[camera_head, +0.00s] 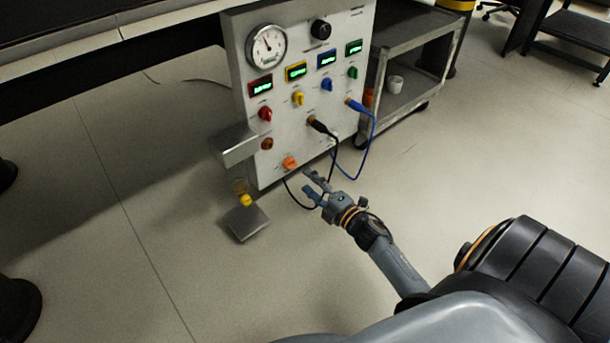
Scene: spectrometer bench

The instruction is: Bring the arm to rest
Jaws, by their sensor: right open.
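My right gripper (314,187) is open and empty in the head view. It is at the end of my right arm, which comes in from the lower right. Its fingers point up and left toward the lower part of the white instrument panel (285,125). An orange knob (289,163) on the panel is just left of the fingertips. I cannot tell whether the fingers touch the panel or the cables. My left gripper is not in view.
A black cable (333,150) and a blue cable (371,135) hang from the panel close to my right gripper. A metal shelf (234,146) and a lower plate (246,222) stick out at left. A grey cart (415,30) stands behind right. The floor in front is clear.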

